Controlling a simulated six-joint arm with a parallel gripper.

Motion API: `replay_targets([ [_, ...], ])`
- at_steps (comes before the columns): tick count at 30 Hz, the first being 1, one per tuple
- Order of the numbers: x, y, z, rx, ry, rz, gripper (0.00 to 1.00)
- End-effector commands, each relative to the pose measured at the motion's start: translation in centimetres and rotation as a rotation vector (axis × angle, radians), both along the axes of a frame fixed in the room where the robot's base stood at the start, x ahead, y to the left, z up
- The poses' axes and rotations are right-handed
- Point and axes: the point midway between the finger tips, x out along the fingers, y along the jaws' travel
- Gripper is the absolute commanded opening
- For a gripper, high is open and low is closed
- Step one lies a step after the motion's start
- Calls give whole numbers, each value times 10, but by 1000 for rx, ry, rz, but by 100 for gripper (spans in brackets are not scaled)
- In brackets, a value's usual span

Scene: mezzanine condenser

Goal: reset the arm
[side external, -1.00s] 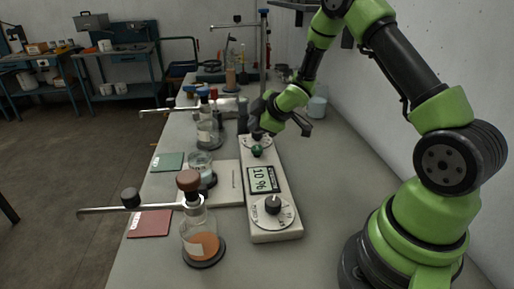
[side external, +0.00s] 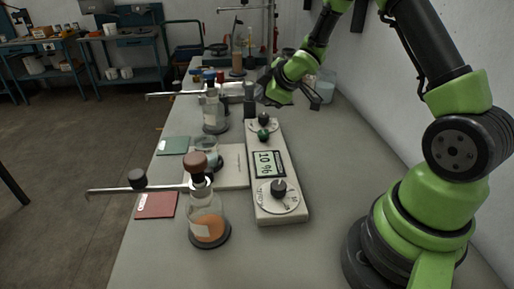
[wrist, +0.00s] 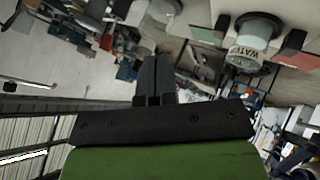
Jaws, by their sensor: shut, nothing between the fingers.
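My green and black arm reaches over the far part of the bench. My gripper (wrist: 153,62) shows in the wrist view with its two dark fingers together and nothing between them. In the side view the end of the arm is above the bench, beyond the far end of a white control box and apart from it; its fingertips are hard to make out there.
The white control box (side external: 287,205) has knobs and a display. Near it stand a flask with orange liquid (side external: 208,228), a clamp rod (side external: 112,190) and a red booklet (side external: 155,206). A jar labelled WATER (wrist: 248,45) shows in the wrist view. The bench right of the box is clear.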

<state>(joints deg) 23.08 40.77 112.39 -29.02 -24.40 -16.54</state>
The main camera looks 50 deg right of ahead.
Motion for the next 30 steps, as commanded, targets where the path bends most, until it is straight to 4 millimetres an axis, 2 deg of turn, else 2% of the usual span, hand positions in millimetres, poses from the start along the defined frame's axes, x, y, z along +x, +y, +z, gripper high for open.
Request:
replay_targets([
  [1, -2, 4, 19, 8, -8, -37, 0],
  [5, -21, 18, 69, 71, -13, -187, 0],
  [9, -57, 41, 115, 188, -14, -348, 0],
  [15, -124, 82, 156, 418, 9, -534, 0],
  [18, -161, 104, 166, 552, 38, -600, 0],
  [24, -223, 141, 170, 782, 127, -673, 0],
  [27, -241, 152, 169, 848, 165, -685, 0],
  [30, -250, 157, 168, 882, 186, -692, 0],
])
